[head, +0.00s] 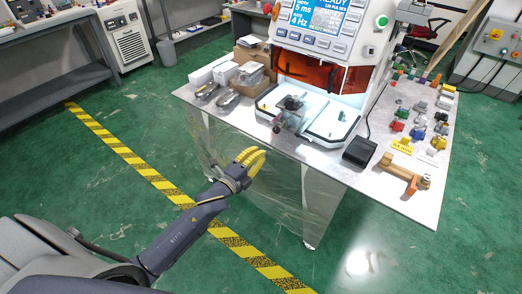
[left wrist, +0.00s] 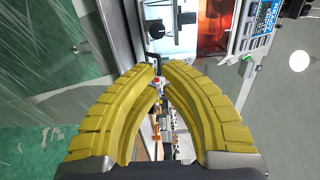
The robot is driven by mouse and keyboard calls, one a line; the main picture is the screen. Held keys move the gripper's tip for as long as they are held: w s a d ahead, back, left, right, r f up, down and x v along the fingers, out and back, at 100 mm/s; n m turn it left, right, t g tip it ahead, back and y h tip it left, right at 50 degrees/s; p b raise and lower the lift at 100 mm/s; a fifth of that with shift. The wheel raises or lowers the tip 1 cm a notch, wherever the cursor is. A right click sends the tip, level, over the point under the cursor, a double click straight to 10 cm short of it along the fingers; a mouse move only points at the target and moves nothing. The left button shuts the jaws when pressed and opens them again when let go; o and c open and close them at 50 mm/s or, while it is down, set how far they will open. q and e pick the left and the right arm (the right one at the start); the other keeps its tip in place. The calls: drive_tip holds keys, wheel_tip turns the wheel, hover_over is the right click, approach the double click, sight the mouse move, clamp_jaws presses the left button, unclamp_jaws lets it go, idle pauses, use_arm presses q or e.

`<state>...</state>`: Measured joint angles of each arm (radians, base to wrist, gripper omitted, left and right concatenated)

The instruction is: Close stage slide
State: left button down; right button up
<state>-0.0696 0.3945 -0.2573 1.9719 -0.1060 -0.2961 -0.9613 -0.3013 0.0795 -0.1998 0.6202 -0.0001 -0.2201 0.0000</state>
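The stage slide (head: 321,126) is a white plate with dark edging at the front of the white machine (head: 333,36). It sticks out below the machine's orange window, and a small dark fixture (head: 290,104) stands on it. My left gripper (head: 258,153) has yellow fingers and hangs in front of the table edge, below and left of the slide, apart from it. In the left wrist view the fingertips (left wrist: 161,68) nearly meet, with nothing seen held between them. A dark handle-like part (left wrist: 154,59) shows just past the tips. My right gripper is not in view.
The table (head: 364,187) holds boxes (head: 222,72) at left, a black box (head: 359,152), several coloured parts and an orange-ended tool (head: 402,174) at right. A clear sheet hangs below the table's front edge. The green floor with a yellow-black stripe (head: 130,157) is free.

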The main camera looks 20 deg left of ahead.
use_arm(q)
drive_tip(key=x, duration=1.2)
drive_tip(key=shift+w, duration=0.2)
